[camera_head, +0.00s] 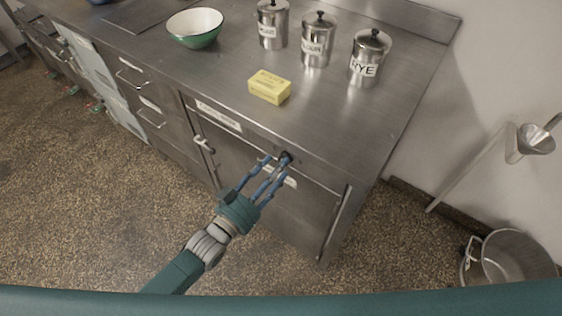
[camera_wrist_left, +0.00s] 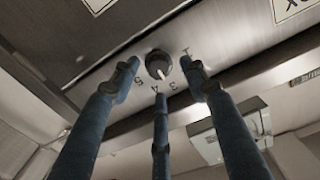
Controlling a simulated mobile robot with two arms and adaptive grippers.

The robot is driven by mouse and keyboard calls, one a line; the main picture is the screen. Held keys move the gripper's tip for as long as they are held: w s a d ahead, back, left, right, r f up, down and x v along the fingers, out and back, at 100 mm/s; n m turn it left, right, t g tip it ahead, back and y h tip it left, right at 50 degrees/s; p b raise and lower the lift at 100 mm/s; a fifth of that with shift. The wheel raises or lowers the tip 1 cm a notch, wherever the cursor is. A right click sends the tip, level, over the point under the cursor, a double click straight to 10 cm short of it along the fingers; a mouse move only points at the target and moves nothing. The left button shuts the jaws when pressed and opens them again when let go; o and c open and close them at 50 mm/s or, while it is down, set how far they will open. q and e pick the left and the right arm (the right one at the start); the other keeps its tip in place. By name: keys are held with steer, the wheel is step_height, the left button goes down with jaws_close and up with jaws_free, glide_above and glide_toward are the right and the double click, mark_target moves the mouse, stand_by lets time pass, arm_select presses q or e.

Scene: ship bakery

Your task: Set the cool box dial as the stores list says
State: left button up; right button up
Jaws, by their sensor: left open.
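The cool box dial (camera_head: 287,157) is a dark round knob on the steel front below the counter edge. A pale mark on the knob faces the 3 and 4 side; the exact setting is unclear. My left gripper (camera_head: 274,166) is open, its blue fingers spread just in front of the dial. In the left wrist view the fingers (camera_wrist_left: 160,90) frame the knob; contact is not clear. I cannot make out a stores list. My right gripper is out of view.
On the counter (camera_head: 225,75) stand a yellow block (camera_head: 269,87), a green bowl (camera_head: 195,28) and labelled canisters, one reading RYE (camera_head: 369,60). A white label (camera_head: 219,117) is on the cabinet front. A metal pot (camera_head: 510,258) stands on the floor at right. Floor at left is clear.

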arm_select(q)
steer(key=shift+x, duration=1.2)
steer(key=c, duration=1)
steer(key=shift+w, duration=0.1)
steer(key=shift+r, duration=0.1)
